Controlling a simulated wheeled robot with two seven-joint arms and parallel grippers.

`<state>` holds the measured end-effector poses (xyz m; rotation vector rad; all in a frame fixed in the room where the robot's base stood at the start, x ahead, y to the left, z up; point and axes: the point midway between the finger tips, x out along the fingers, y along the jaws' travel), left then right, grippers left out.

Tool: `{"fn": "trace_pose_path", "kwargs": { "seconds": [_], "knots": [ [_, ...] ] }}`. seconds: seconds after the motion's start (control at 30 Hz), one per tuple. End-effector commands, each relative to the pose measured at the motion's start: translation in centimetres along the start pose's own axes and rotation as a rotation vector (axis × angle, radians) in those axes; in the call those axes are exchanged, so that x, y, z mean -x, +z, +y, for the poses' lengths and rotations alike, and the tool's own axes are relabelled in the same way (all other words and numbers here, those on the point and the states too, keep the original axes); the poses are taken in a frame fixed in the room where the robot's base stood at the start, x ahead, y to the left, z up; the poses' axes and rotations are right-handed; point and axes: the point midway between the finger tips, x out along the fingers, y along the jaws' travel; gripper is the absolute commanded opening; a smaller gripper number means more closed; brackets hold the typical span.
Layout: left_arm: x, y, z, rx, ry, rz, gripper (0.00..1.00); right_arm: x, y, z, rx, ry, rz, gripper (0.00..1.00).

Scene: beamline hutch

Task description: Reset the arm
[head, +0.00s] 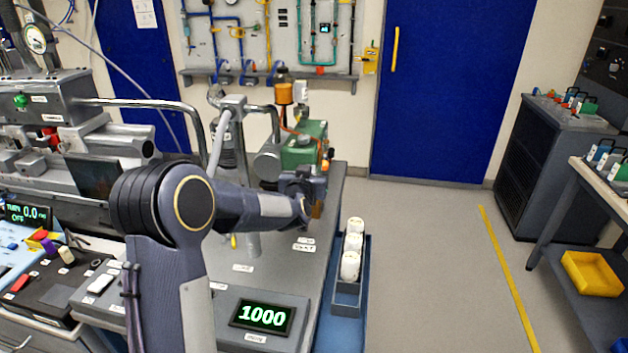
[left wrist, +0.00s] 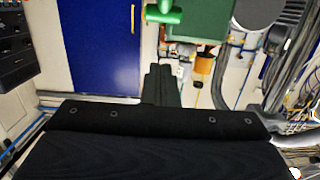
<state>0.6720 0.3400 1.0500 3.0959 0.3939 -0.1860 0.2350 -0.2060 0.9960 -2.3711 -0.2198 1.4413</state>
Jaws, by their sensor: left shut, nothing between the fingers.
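My left arm (head: 255,208) comes in from the left in the head view and reaches across the grey bench top. Its gripper (head: 312,190) is at the bench's right side, in front of the green pump unit (head: 303,150). In the left wrist view the dark fingers (left wrist: 162,84) are together with nothing between them. The green unit also shows in that view (left wrist: 200,20), upside down, beyond the fingertips. My right gripper is in neither view.
A display reading 1000 (head: 262,316) sits on the near bench. A blue-grey rack (head: 347,300) with white rolls hangs along the bench's right edge. Floor to the right is clear up to a yellow line (head: 510,280). A blue door (head: 432,90) stands behind.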

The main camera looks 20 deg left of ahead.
Motion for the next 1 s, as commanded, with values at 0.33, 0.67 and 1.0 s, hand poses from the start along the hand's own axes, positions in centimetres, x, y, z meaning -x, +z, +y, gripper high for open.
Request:
{"fn": "trace_pose_path", "kwargs": {
  "seconds": [0.33, 0.67, 1.0],
  "knots": [
    [7.8, -0.2, 0.2, 0.002, 0.004, -0.001, 0.0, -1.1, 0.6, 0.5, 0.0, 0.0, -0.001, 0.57],
    [9.8, -0.4, 0.2, 0.001, 0.002, -0.002, 0.0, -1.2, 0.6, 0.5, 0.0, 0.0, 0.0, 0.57],
    [18.5, 0.1, 1.6, 0.154, 0.234, -0.253, 0.0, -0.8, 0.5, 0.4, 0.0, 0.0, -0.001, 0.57]
  ]
}}
